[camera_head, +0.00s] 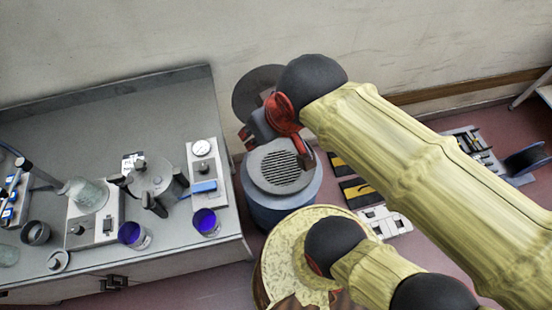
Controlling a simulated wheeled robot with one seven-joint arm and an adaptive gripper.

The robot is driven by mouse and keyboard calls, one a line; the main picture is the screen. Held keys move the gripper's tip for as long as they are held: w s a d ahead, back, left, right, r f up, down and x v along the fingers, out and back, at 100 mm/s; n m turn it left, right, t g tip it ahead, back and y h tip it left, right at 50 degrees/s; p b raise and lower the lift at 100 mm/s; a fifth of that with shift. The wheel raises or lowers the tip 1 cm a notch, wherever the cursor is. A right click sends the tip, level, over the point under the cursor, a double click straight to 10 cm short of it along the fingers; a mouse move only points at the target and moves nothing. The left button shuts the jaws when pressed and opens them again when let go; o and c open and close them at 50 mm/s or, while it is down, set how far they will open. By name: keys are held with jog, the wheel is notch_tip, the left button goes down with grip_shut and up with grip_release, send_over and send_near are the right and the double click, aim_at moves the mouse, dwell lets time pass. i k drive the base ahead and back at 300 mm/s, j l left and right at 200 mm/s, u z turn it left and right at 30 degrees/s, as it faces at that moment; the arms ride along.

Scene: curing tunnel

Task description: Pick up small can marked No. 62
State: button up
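Two small cans with blue-violet tops stand on the grey bench (80,110). One can (134,236) is near the front edge, left of the middle. The other can (207,223) is farther right, near the bench's right end. Both look upright. No number can be read on either, so I cannot tell which one is No. 62. My arm, in a yellow cover with black joints, crosses the right side of the view, apart from both cans.
Between the cans stands a grey lidded pot (153,182) with black clamps. A gauge box (203,165), a glass flask (86,195) and a dark cup (36,232) are also on the bench. A blue drum-shaped machine (275,210) stands right of it. The back of the bench is clear.

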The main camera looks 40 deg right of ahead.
aim_at(206, 223)
jog(key=k+j+u, duration=0.1)
jog(key=u, duration=0.3)
jog(key=k+j+u, duration=0.1)
jog(key=u, duration=0.3)
jog(key=k+l+u, duration=0.2)
jog(key=k+u, duration=0.45)
jog(key=u, duration=0.2)
